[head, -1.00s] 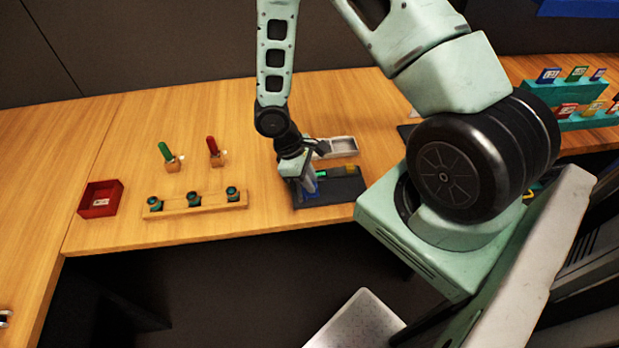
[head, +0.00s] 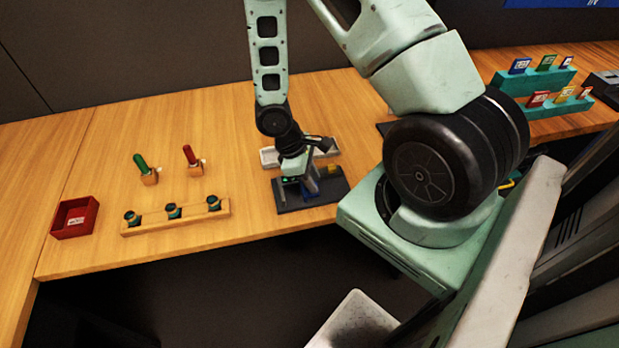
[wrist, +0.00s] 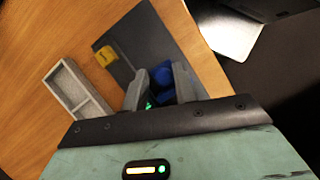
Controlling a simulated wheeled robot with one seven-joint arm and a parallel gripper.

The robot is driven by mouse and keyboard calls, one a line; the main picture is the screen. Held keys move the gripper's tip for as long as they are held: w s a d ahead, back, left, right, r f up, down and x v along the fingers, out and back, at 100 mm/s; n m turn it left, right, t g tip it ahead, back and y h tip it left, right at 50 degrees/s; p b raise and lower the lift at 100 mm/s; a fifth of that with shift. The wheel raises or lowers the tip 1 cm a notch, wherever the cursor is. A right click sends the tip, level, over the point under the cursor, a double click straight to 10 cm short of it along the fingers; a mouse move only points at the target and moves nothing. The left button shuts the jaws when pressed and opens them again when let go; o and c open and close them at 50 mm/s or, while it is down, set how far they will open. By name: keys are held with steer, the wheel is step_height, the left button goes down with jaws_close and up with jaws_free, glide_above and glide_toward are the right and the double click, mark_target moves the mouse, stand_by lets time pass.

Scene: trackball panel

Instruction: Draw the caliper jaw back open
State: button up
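The caliper stands on a dark base plate (head: 290,205) near the table's front edge. A yellow block (head: 333,170) sits toward the plate's right end and also shows in the wrist view (wrist: 106,56). A blue jaw block (head: 310,194) is in line with my gripper (head: 304,186). In the wrist view my gripper's fingers (wrist: 162,84) stand on either side of the blue block (wrist: 163,72), which fills the gap between them. A small green light (head: 285,180) glows on the plate left of my gripper. My fingers partly hide the block.
A grey divided tray (wrist: 77,90) lies behind the plate. A wooden rail (head: 190,217) with several dark knobs, a green lever (head: 143,164), a red lever (head: 192,157) and a red bin (head: 75,218) are left. A teal rack (head: 530,85) is far right.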

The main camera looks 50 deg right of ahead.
steer(key=v, duration=1.7)
steer(key=shift+r, duration=0.25)
steer(key=s+a+r+t+y, duration=0.1)
steer(key=s+a+r, duration=0.2)
steer(key=s+a, duration=0.2)
steer(key=s+a+r+t+y, duration=0.1)
steer(key=s+a+r, duration=0.3)
steer(key=a, duration=0.5)
steer(key=s+a+r+n+t+y, duration=0.1)
steer(key=s+a+r, duration=0.2)
steer(key=s+a, duration=0.3)
steer(key=shift+a+r+t, duration=0.4)
steer(key=shift+a, duration=0.05)
